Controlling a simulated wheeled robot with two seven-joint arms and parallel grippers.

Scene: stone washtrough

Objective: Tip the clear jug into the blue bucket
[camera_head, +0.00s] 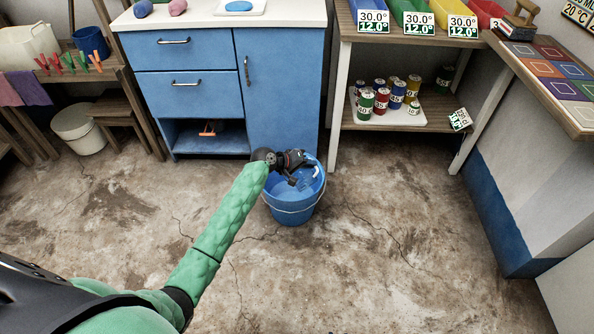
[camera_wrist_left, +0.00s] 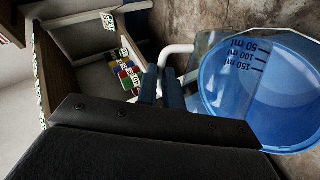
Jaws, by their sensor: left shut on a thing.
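The blue bucket (camera_head: 291,214) stands on the floor in front of the blue cabinet. It also fills the right of the left wrist view (camera_wrist_left: 292,122). My left gripper (camera_head: 298,178) is over the bucket's opening. In the left wrist view its fingers (camera_wrist_left: 162,88) are shut on the pale handle of the clear jug (camera_wrist_left: 222,78). The jug is see-through, with dark ml marks that read upside down there, and the bucket's blue shows through it. In the head view the jug is hard to make out, so its exact tilt and any contents cannot be told. My right gripper is not in view.
The blue cabinet (camera_head: 281,95) stands right behind the bucket. A shelf (camera_head: 440,122) with several cans is at the back right, and a counter (camera_head: 560,105) is at the right. A white bucket (camera_head: 78,128) stands at the left. The front floor is clear.

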